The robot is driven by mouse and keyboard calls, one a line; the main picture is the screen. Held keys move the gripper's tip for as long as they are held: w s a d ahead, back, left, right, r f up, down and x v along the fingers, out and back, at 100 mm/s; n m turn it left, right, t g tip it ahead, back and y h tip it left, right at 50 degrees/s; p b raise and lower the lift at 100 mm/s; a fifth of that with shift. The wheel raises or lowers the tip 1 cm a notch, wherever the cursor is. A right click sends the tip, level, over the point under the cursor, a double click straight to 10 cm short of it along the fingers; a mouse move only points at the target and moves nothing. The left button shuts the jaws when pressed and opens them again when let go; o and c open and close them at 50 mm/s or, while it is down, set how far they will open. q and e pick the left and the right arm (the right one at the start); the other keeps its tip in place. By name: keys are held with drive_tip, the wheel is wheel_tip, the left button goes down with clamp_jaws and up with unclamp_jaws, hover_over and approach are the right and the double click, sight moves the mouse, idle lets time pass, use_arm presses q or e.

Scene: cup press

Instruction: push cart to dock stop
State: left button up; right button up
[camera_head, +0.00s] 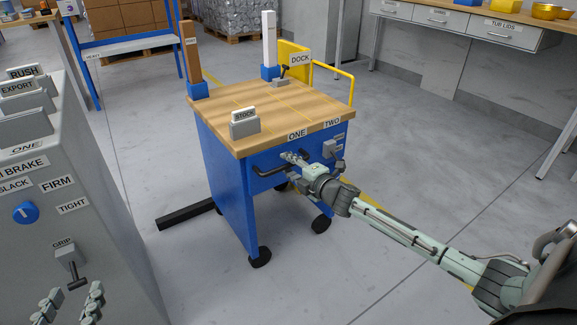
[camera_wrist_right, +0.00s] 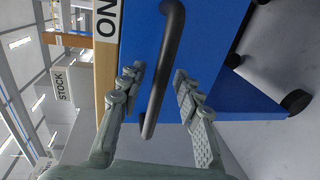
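The blue cart (camera_head: 225,180) with a wooden top stands in the middle of the head view. Its dark handle (camera_head: 268,172) is on the near side, below the ONE label, and also shows in the right wrist view (camera_wrist_right: 165,75). My right gripper (camera_wrist_right: 158,72) has its fingers apart on either side of the handle, with gaps visible. In the head view it reaches the cart front from the right. My left gripper (camera_head: 76,292) is open and empty below the GRIP lever (camera_head: 72,265).
A grey console (camera_head: 110,250) with a blue knob (camera_head: 26,212) fills the left. A black bar (camera_head: 185,216) lies on the floor left of the cart. A yellow rail (camera_head: 335,72) stands behind. A STOCK holder (camera_head: 244,124) and posts are on the cart top. Floor to the right is clear.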

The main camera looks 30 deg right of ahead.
drive_tip(key=shift+a, duration=0.15)
drive_tip(key=shift+s, duration=0.3)
drive_tip(key=s+r, duration=0.2)
drive_tip(key=s, duration=0.9)
drive_tip(key=shift+d+r, duration=0.15)
drive_tip(key=shift+d, duration=0.1)
drive_tip(key=shift+s, duration=0.15)
